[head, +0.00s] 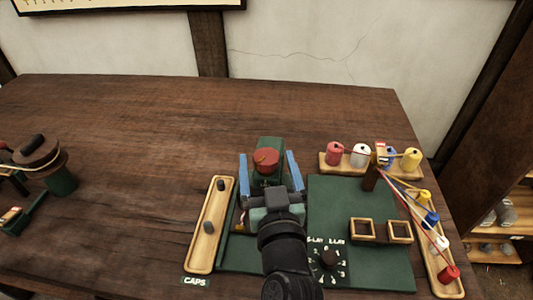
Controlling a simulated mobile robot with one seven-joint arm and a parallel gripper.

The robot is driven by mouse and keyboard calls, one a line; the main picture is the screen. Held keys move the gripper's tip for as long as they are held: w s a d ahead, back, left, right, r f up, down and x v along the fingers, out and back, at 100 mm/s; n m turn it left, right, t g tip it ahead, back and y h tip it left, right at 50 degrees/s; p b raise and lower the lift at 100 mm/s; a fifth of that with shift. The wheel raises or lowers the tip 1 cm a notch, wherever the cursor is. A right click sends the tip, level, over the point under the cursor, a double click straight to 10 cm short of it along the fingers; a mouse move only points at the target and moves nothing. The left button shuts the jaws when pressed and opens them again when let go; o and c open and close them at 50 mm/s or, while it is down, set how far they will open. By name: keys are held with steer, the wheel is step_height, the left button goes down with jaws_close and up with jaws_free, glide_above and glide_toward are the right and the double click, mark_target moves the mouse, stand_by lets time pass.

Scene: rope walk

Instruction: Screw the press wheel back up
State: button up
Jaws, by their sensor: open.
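A round red wheel (266,157), which I take to be the press wheel, sits on a dark green press body (271,142) near the middle of the table. My gripper (267,157) reaches in from the front with its two blue fingers wide apart. In the picture one finger is on each side of the red wheel, with a gap on both sides. I cannot tell whether the fingers are level with the wheel or above it. My wrist and gripper body hide the lower front of the press.
A wooden tray (199,255) marked CAPS stands left of the press, with dark pieces in it. The table's left middle is clear.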

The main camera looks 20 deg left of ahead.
steer(key=shift+x, duration=0.85)
steer(key=shift+c, duration=0.3)
steer(key=c, duration=1.3)
steer(key=shift+f+b, duration=0.1)
steer(key=shift+b, duration=0.2)
